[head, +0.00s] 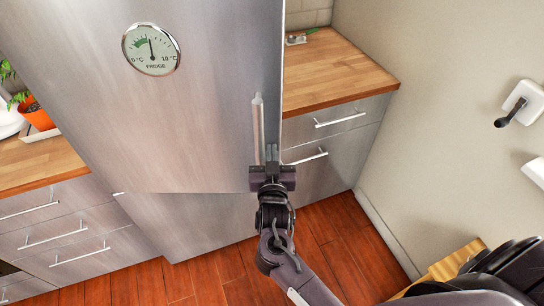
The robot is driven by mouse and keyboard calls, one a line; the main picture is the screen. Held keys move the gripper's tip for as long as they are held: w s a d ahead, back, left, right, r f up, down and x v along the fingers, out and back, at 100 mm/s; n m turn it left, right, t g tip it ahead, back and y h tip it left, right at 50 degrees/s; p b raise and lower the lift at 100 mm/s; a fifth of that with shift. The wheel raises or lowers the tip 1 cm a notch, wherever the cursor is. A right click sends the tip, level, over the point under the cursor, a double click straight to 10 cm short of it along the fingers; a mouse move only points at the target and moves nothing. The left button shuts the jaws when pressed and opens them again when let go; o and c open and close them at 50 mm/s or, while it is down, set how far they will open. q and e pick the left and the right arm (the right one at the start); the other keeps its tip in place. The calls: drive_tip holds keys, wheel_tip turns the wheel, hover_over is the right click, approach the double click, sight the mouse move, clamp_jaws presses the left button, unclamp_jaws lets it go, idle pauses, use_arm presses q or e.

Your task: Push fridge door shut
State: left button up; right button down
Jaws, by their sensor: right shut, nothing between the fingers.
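The steel fridge door (190,120) fills the upper middle of the head view. It has a round dial thermometer (151,49) and a vertical bar handle (258,130) near its right edge. My right gripper (271,155) is shut and empty. It is at the door's lower right, beside the lower end of the handle and close to the door's front. I cannot tell whether it touches the door. The door looks closed or nearly closed; any small gap at its edge cannot be made out. My left gripper is not in view.
Wooden counters with steel drawers stand on the left (60,225) and right (335,125) of the fridge. A potted plant (36,114) is on the left counter. A wall with white fixtures (525,100) is at right. The red wood floor (220,280) in front is clear.

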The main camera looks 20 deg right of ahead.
drive_tip(key=w+d+n+y+b, duration=0.2)
drive_tip(key=w+y+b, duration=0.1)
drive_tip(key=w, duration=0.6)
drive_tip(key=w+d+n+t+y+b, duration=0.1)
drive_tip(key=w+b, duration=0.4)
drive_tip(key=w, duration=0.5)
drive_tip(key=shift+w+d+n+y+b, duration=0.35)
drive_tip(key=shift+d+n+y, duration=0.35)
drive_tip(key=shift+y, duration=0.4)
drive_tip(key=shift+s+d+f, duration=0.1)
drive_tip(key=shift+s, duration=0.05)
